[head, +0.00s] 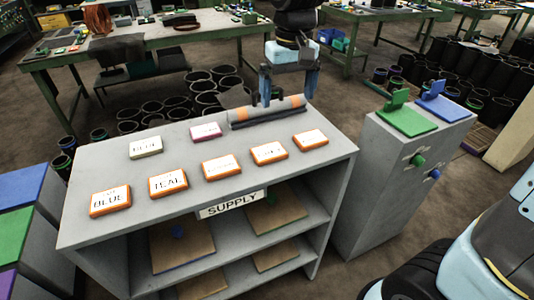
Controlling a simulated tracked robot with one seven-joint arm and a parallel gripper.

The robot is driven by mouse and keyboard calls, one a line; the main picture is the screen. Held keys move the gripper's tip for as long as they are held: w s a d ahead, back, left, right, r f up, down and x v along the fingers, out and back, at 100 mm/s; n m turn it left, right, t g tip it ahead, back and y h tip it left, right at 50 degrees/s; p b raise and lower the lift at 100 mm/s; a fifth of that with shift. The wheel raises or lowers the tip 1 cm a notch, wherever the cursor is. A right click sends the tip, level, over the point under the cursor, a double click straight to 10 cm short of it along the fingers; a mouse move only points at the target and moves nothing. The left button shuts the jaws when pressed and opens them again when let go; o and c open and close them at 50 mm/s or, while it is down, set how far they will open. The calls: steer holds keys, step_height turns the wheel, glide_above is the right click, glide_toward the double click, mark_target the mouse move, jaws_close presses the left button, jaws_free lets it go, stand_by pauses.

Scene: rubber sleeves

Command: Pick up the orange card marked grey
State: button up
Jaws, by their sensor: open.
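Several orange cards with white labels lie in a slanting row on the top of the grey supply shelf. The nearest orange card (110,200) reads BLUE and the orange card beside it (168,184) reads TEAL. The labels on the middle orange card (221,167), the fourth orange card (269,153) and the far right orange card (310,141) are too small to read surely, so I cannot tell which is marked grey. My gripper (288,88) is open, fingers pointing down, at the shelf's back edge, beyond the cards and apart from them.
A grey roll with an orange band (270,112) lies near my gripper at the back of the supply shelf (80,235). A pale yellow card (146,148) and a pink card (206,132) lie behind the orange row. A grey cabinet (385,185) stands to the right.

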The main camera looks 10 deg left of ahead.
steer(key=a+f, duration=0.2)
steer(key=a, duration=0.2)
glide_above(269, 151)
steer(key=shift+n+g, duration=0.3)
step_height(269, 151, down, 8)
steer(key=shift+w+a+r, duration=0.1)
steer(key=shift+w+a, duration=0.05)
steer(key=shift+s+f, duration=0.2)
steer(key=shift+f, duration=2.75)
steer(key=shift+c, duration=0.4)
steer(key=c, duration=0.7)
steer(key=shift+r, duration=0.15)
